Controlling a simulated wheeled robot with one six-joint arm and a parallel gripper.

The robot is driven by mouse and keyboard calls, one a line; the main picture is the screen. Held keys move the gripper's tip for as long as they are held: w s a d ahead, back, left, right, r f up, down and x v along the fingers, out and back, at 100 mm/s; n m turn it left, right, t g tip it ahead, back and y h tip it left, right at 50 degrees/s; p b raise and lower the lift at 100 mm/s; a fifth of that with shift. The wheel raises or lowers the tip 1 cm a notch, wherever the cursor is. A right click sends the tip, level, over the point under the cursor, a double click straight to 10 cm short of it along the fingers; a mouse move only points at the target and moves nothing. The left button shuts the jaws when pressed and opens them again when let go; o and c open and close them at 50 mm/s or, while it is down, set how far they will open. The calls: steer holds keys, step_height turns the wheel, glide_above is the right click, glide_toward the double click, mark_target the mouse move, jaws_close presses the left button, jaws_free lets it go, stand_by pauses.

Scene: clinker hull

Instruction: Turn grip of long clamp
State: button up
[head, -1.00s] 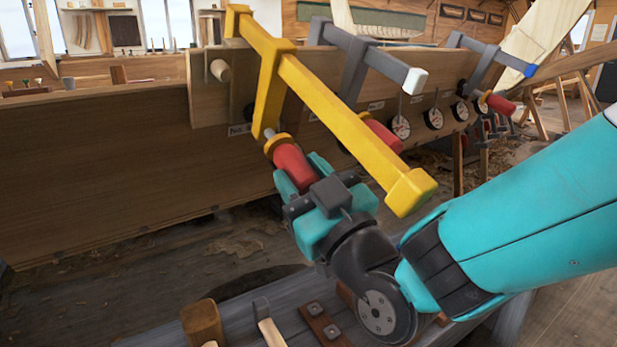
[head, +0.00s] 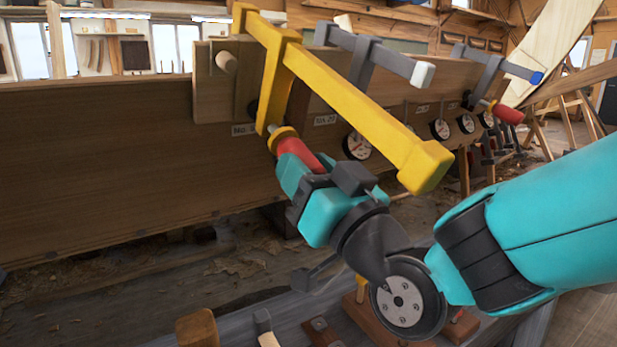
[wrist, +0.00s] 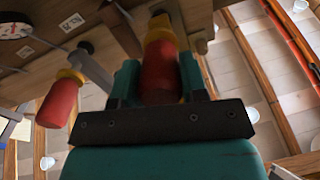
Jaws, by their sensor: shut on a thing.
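The long clamp (head: 350,107) is yellow and hooks over the top edge of the wooden plank, its bar reaching toward me. Its red grip (head: 301,151) hangs below the bar on a yellow collar. My gripper (head: 298,168) is shut on this grip from below, with teal fingers on either side. In the wrist view, the red grip (wrist: 160,62) stands between my two fingers, and its lower end is hidden behind the dark palm edge.
Grey clamps (head: 372,54) with white and blue bar ends sit farther along the plank (head: 110,165). Round dials (head: 356,146) hang below them. In the wrist view another red grip (wrist: 58,103) is left of my gripper. A bench (head: 290,312) with tools lies below my arm.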

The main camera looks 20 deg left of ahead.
stand_by(0.4)
steer(key=o, duration=0.9)
steer(key=shift+f, duration=0.1)
steer(key=shift+s+d+f+b, duration=0.2)
steer(key=shift+d+b, duration=0.1)
steer(key=shift+b, duration=0.15)
steer(key=b+v, duration=1.2)
steer(key=v, duration=0.4)
steer(key=shift+s+d, duration=0.2)
